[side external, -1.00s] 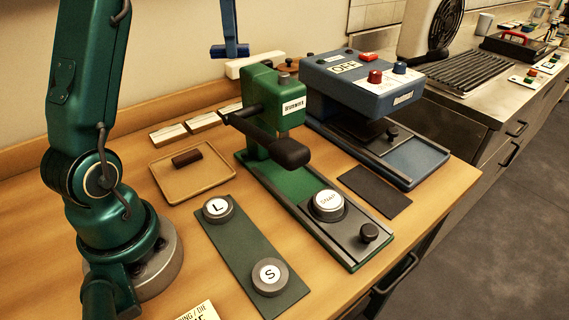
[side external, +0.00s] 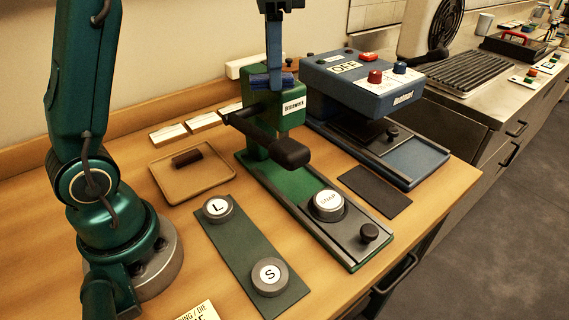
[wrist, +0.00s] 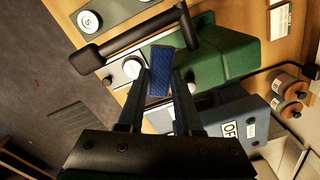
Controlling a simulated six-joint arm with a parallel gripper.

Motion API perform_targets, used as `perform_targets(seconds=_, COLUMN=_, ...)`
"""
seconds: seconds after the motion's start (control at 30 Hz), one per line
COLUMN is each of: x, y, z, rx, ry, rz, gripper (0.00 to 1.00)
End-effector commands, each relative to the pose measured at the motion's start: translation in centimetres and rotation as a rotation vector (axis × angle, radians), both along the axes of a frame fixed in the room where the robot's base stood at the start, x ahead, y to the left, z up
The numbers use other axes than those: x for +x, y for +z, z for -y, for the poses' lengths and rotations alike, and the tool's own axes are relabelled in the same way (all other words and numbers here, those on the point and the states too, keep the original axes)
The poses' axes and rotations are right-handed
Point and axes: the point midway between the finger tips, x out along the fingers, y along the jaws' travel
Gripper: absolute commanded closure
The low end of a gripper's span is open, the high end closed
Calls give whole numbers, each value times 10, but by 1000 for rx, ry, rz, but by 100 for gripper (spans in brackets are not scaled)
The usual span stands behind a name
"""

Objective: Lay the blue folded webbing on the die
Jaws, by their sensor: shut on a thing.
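The blue folded webbing (side external: 288,79) is a small dark-blue bundle. My gripper (side external: 273,78) is shut on it and holds it in the air by the top of the green press (side external: 262,112); how far apart they are I cannot tell. In the wrist view the webbing (wrist: 160,72) sits between my two fingertips (wrist: 160,75). A round die with a white top marked SNAP (side external: 328,203) sits bare on the press's slide rail, in front of the press's black handle. In the wrist view this die (wrist: 132,68) shows beyond the webbing.
Round pieces marked L (side external: 217,207) and S (side external: 268,273) stand on a dark green mat (side external: 240,245). A tan tray (side external: 215,181) holds a brown bar (side external: 187,157). A blue press (side external: 362,85) stands right of the green one. A dark pad (side external: 375,192) lies between them.

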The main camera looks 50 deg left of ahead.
Motion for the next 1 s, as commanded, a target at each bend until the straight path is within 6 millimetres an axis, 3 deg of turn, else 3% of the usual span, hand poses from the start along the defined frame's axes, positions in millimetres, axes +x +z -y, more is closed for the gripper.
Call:
perform_targets(seconds=0.23, x=10, y=3, z=11, rx=0, ry=-41, rz=-1, gripper=100)
perform_targets(seconds=0.63, x=32, y=-8, z=41, rx=0, ry=-132, rz=-1, gripper=100)
perform_targets(seconds=1.0, x=41, y=-51, z=67, rx=1, ry=-195, rz=-8, gripper=100)
